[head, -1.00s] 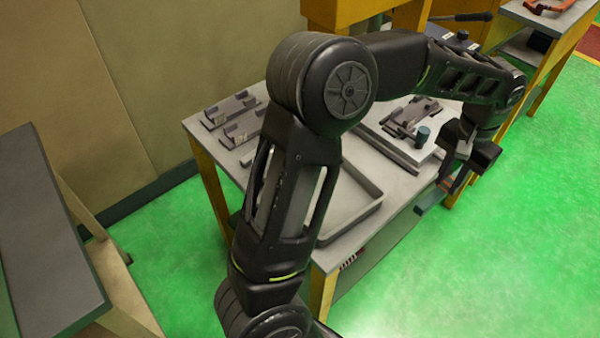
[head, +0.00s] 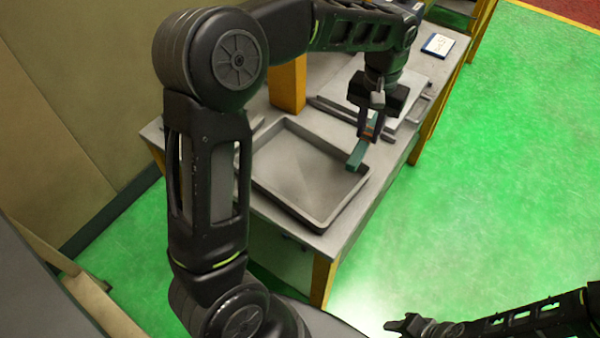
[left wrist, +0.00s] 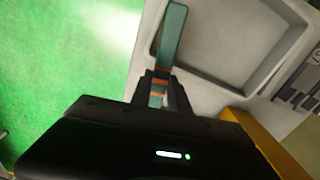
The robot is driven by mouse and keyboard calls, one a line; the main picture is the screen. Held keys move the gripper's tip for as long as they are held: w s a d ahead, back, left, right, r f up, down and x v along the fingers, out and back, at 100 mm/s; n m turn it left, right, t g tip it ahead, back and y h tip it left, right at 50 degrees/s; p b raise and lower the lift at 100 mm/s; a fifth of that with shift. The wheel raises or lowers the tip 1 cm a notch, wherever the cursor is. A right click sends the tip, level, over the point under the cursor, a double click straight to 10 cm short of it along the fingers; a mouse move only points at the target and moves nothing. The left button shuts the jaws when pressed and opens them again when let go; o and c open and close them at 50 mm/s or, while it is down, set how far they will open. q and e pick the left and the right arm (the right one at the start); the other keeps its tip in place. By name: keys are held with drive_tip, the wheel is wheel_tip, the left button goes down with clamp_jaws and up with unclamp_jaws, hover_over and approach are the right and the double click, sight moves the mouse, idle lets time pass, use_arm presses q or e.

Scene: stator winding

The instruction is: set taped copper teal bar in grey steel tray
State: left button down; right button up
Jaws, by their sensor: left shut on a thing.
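The teal bar (head: 357,153) with copper-coloured tape bands is held in my left gripper (head: 370,136), which is shut on it. In the head view it hangs by the right rim of the grey steel tray (head: 262,178), apparently above the table. In the left wrist view the bar (left wrist: 171,35) sticks out from between the fingers (left wrist: 162,85), with its far end over the rim of the tray (left wrist: 215,75). The tray looks empty, though my left arm hides its left side in the head view. My right gripper (head: 398,325) is at the bottom right, away from the table, its jaws unclear.
A pale board (head: 412,92) lies on the table behind the tray, partly hidden by my left gripper. A yellow post (head: 287,88) stands at the tray's far side. A blue-edged card (head: 438,45) lies farther back. Green floor is open to the right.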

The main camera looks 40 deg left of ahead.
use_arm(q)
drive_tip(key=s+a+n, duration=0.4)
drive_tip(key=a+n, duration=0.2)
drive_tip(key=n, duration=1.1)
hover_over(301, 174)
drive_tip(key=shift+f, duration=0.25)
drive_tip(key=shift+f+p, duration=0.45)
drive_tip(key=shift+f, duration=2.7)
drive_tip(key=shift+f, duration=1.85)
drive_tip(key=shift+f, duration=0.1)
